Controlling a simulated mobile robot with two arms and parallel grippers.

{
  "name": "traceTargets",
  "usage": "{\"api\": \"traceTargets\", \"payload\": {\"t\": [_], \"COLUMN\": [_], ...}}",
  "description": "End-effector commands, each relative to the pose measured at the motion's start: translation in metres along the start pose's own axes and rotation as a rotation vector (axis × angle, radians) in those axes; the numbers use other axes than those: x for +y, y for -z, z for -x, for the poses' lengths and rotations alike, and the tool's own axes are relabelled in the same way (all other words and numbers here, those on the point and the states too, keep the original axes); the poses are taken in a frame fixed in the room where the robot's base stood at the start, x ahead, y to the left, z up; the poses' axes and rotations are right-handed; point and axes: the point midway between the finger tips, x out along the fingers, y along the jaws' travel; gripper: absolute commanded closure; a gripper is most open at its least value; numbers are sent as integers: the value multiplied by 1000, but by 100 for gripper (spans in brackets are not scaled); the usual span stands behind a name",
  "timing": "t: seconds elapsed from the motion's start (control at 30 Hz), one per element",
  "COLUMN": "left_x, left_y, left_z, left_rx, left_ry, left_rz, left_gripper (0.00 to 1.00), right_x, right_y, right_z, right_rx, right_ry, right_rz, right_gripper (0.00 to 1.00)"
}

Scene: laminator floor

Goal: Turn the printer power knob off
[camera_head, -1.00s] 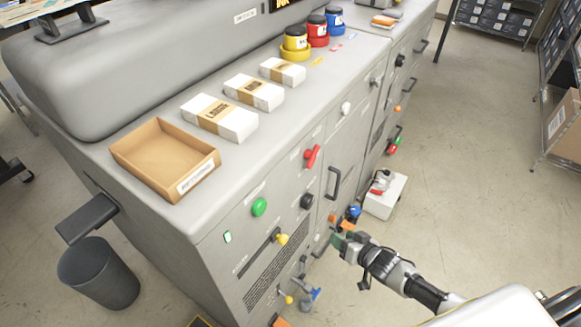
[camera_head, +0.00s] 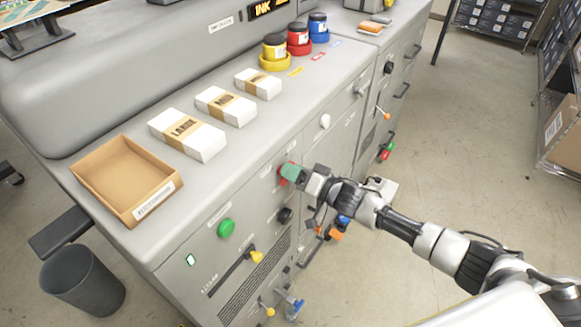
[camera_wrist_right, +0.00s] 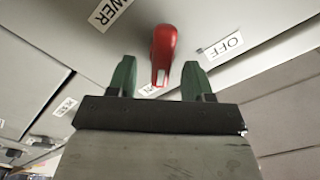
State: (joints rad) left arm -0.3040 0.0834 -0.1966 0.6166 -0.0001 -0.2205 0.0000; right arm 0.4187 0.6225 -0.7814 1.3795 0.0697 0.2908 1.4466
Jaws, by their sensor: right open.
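The red power knob (camera_wrist_right: 164,52) is on the grey printer front in the right wrist view, with an "OFF" label (camera_wrist_right: 224,45) to its right and a label ending in "WER" (camera_wrist_right: 108,9) to its left. My right gripper (camera_wrist_right: 160,80) is open, with one green fingertip on each side of the knob's lower end and gaps between. In the head view my right gripper (camera_head: 291,172) is at the printer's front and hides most of the red knob (camera_head: 283,181). Contact with the knob cannot be told. My left gripper is not in view.
A green button (camera_head: 226,228), a black knob (camera_head: 285,215) and a yellow lever (camera_head: 256,257) sit nearby on the printer front. A cardboard tray (camera_head: 170,207) and paper packs (camera_head: 187,134) lie on top. Open floor is at the right.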

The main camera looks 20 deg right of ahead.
Motion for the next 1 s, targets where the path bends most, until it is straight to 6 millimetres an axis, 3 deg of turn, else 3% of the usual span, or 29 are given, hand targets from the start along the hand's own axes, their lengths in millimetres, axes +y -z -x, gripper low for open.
{"api": "traceTargets", "payload": {"t": [0.13,0.43,0.73,1.0], "left_x": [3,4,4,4], "left_y": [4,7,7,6], "left_z": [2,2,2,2], "left_rx": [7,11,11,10], "left_ry": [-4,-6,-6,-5], "left_rz": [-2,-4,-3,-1], "left_gripper": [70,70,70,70], "right_x": [0,0,0,0], "right_y": [1,0,0,0], "right_z": [-11,-12,-12,-12], "right_rx": [0,0,0,0], "right_ry": [0,0,-1,-1], "right_rz": [1,1,1,28], "right_gripper": [49,49,95,96]}}
